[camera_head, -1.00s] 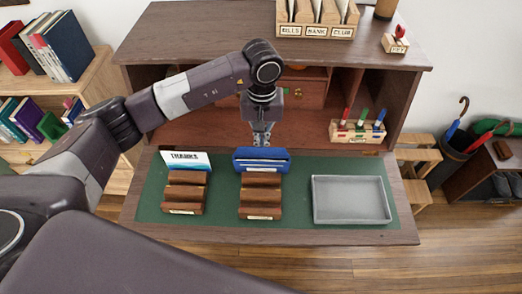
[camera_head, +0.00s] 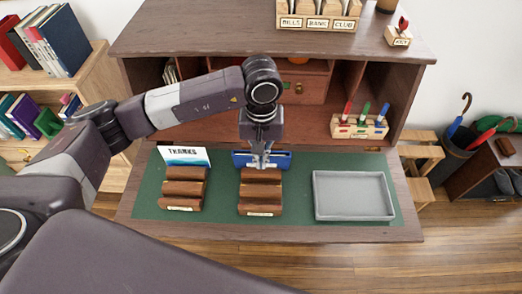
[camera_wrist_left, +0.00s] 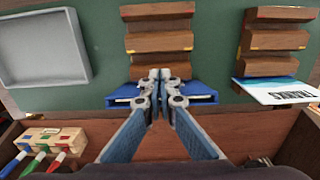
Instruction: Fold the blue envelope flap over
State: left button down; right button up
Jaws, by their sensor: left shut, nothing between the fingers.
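The blue envelope (camera_head: 280,158) stands in the back slot of the middle wooden stepped holder (camera_head: 261,193) on the green desk mat. In the left wrist view the envelope (camera_wrist_left: 201,91) shows on both sides of my fingers, with a thin pale edge along it. My left gripper (camera_head: 263,163) is shut and empty, fingers pointing down over the middle of the envelope. Its closed fingertips (camera_wrist_left: 160,75) cover the envelope's centre in the wrist view. I cannot tell whether they touch it, and the exact position of the flap is partly hidden. My right gripper is not in view.
A second stepped holder (camera_head: 183,188) with a THANKS card (camera_head: 186,156) stands to the left. A grey tray (camera_head: 353,216) lies to the right. The desk's upper cabinet is close behind my gripper.

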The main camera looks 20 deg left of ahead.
pick_arm(q)
jog(key=shift+s+d+r+p, duration=0.15)
jog(key=shift+r+p, duration=0.2)
jog(key=shift+r, duration=0.55)
jog(key=shift+s+a+r+p, duration=0.15)
jog(key=shift+r+p, duration=0.2)
jog(key=shift+r, duration=0.55)
jog(key=shift+s+d+r+p, duration=0.15)
jog(key=shift+r+p, duration=0.2)
jog(key=shift+r, duration=0.55)
